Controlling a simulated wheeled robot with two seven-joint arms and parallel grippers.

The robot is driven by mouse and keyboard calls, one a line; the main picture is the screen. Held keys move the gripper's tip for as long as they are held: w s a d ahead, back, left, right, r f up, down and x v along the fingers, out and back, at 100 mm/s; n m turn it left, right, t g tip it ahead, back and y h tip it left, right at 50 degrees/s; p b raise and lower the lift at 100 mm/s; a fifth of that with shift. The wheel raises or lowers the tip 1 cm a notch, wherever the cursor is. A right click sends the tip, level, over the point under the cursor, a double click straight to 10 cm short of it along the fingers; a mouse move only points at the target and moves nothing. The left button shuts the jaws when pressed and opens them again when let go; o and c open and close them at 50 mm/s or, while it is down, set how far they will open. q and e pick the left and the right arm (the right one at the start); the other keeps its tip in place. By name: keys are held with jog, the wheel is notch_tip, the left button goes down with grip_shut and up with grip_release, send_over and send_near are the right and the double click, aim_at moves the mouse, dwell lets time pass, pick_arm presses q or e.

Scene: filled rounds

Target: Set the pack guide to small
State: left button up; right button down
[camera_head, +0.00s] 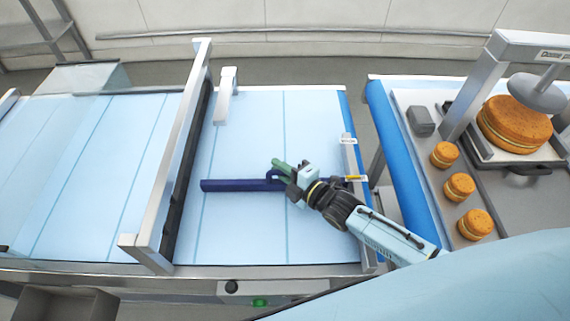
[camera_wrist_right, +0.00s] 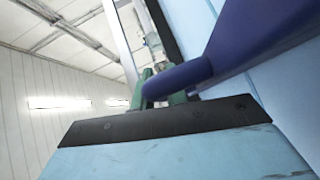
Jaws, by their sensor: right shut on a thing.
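The pack guide (camera_head: 232,185) is a dark blue bar lying across the light blue belt, with its right end near a label marked in yellow (camera_head: 355,178). A white label (camera_head: 348,140) sits farther back on the same side rail. The small print on both is too small to read. My right gripper (camera_head: 282,170), with green fingers, is shut on the guide's handle. In the right wrist view the rounded dark blue handle (camera_wrist_right: 178,79) lies between the green fingertips (camera_wrist_right: 165,88). My left gripper is in neither view.
A metal frame (camera_head: 170,170) spans the belt on the left, and a small metal bracket (camera_head: 226,95) stands at the back edge. To the right, a worktop holds several filled rounds (camera_head: 459,187) and a large round (camera_head: 515,125) under a press.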

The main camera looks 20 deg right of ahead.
jog(key=shift+a, duration=0.15)
jog(key=c, duration=1.7)
grip_release()
jog(key=shift+s, duration=0.1)
jog(key=v, duration=1.3)
jog(key=shift+s, duration=0.15)
